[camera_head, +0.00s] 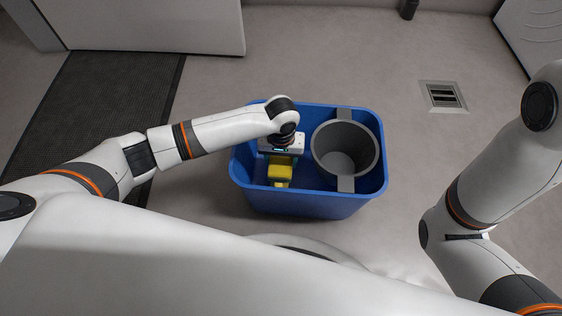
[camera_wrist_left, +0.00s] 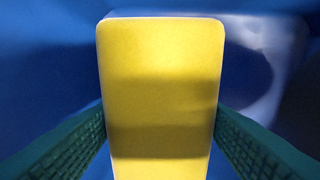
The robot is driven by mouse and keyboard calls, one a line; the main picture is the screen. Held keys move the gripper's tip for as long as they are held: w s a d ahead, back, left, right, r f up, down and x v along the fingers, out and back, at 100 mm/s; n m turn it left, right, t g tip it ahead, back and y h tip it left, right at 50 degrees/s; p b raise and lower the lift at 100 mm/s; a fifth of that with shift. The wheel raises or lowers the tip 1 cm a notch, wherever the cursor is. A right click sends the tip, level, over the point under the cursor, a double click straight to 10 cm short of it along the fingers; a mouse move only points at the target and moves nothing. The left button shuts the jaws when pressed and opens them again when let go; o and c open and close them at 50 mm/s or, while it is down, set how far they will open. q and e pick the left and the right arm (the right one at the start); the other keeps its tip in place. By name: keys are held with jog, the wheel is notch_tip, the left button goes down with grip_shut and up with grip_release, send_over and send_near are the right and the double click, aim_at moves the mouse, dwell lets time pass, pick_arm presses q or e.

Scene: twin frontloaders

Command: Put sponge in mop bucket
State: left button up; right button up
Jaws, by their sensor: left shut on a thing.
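The blue mop bucket (camera_head: 300,207) stands on the floor in the middle of the head view. The yellow sponge (camera_head: 279,172) is inside the outline of its left part, beside the grey inner basket. My left gripper (camera_head: 281,182) points down there and is shut on the sponge. In the left wrist view the sponge (camera_wrist_left: 160,90) sits between the two green finger pads, with blue bucket walls around it. I cannot tell whether the sponge touches the bucket floor. My right gripper is out of view; only its arm shows at the right.
The grey round basket (camera_head: 345,150) fills the right part of the bucket. A dark mat (camera_head: 95,105) lies at the left, below a white cabinet (camera_head: 150,25). A floor drain (camera_head: 443,96) lies at the right. The floor around the bucket is clear.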

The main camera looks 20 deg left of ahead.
pick_arm(q)
jog(key=shift+r, duration=0.1)
jog(key=shift+f+p, duration=0.25)
jog(key=shift+p, duration=0.05)
jog(key=o, duration=0.9)
jog(key=shift+o, duration=0.2)
